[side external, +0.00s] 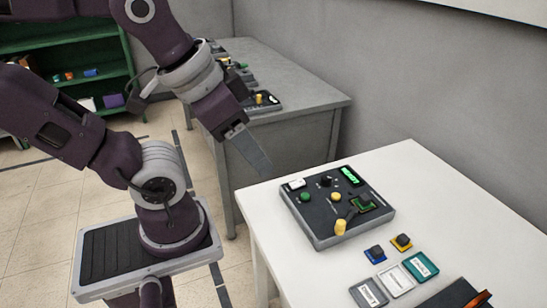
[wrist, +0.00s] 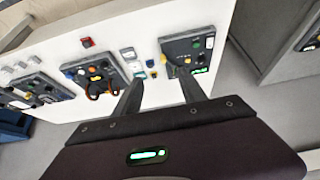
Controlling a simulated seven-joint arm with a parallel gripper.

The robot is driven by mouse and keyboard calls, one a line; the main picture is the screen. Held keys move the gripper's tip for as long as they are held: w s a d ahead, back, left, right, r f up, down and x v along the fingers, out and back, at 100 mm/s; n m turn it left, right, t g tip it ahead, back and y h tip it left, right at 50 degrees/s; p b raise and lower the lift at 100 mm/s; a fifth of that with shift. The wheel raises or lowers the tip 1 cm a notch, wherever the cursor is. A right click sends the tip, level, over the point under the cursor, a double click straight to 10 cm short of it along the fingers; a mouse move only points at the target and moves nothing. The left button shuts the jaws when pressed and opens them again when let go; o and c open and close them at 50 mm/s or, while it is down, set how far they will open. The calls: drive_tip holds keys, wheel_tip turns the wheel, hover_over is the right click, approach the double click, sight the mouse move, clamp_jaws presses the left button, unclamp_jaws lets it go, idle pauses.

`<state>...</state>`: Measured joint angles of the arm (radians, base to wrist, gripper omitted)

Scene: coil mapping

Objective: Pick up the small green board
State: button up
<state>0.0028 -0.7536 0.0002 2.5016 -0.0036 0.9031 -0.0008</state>
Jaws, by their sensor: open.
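A small green board (side external: 363,204) appears to sit in a recess at the right side of a dark grey box (side external: 320,222) on the white table. In the wrist view the box (wrist: 204,46) is at the upper right, partly behind a finger, and I cannot make out the board clearly. My gripper (side external: 267,170) is in the air to the upper left of the box, apart from it. In the wrist view its two fingers (wrist: 160,76) are spread with nothing held between them.
The box carries a lit green display (side external: 350,176), coloured knobs and a yellow-ended lever (side external: 340,227). Small trays, including a teal one (side external: 420,267), and blue and yellow blocks lie in front on the white table (side external: 405,165). More boxes (wrist: 88,72) show in the wrist view. A grey desk (side external: 300,103) stands behind.

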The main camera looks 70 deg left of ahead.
drive_tip(key=shift+w, duration=0.15)
drive_tip(key=m+g, duration=0.6)
drive_tip(key=m, duration=1.2)
hover_over(366, 197)
wheel_tip(366, 197, down, 21)
drive_tip(key=shift+a, duration=0.15)
wheel_tip(366, 197, down, 7)
drive_tip(key=shift+f, duration=0.1)
clamp_jaws()
